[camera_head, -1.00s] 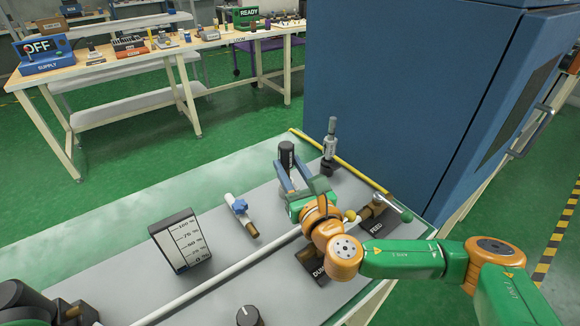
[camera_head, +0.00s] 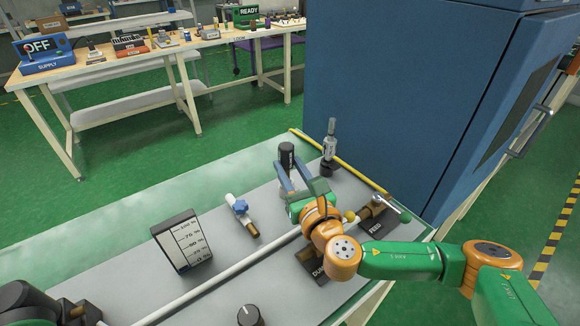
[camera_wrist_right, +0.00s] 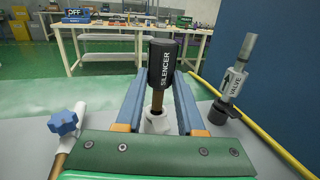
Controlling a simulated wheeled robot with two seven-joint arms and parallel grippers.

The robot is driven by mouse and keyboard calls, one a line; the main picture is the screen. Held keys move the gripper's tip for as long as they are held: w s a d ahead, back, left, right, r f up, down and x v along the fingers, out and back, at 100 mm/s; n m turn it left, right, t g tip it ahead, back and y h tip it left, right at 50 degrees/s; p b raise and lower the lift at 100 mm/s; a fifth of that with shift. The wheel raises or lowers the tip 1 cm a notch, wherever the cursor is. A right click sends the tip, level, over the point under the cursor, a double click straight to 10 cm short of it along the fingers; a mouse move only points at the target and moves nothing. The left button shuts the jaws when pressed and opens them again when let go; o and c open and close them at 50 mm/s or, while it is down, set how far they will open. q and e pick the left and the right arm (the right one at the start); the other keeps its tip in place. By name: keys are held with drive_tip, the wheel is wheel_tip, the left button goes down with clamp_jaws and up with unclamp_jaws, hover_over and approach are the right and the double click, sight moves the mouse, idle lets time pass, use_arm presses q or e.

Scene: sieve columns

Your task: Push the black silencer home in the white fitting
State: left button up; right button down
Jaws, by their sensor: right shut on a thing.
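The black silencer (camera_head: 287,155) stands upright near the far edge of the bench, and its lettering shows in the right wrist view (camera_wrist_right: 162,64). Its brown stem goes down into the white fitting (camera_wrist_right: 157,124); a length of stem shows between the black body and the fitting. My right gripper (camera_head: 291,172) is shut on the silencer, with one blue finger on each side, as the right wrist view (camera_wrist_right: 161,78) shows. How deep the stem sits inside the fitting is hidden. My left gripper is not in view.
A valve (camera_head: 329,152) stands just right of the silencer, beside a yellow tube (camera_head: 352,173). A blue-knobbed fitting (camera_head: 240,207) and a level gauge (camera_head: 181,241) stand to the left. A white pipe (camera_head: 215,279) crosses the bench. A large blue cabinet (camera_head: 400,110) rises behind.

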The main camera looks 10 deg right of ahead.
idle(0.3)
drive_tip(key=shift+f, duration=0.25)
idle(0.4)
drive_tip(key=shift+r+p, duration=0.25)
drive_tip(key=shift+p, duration=0.3)
idle(0.5)
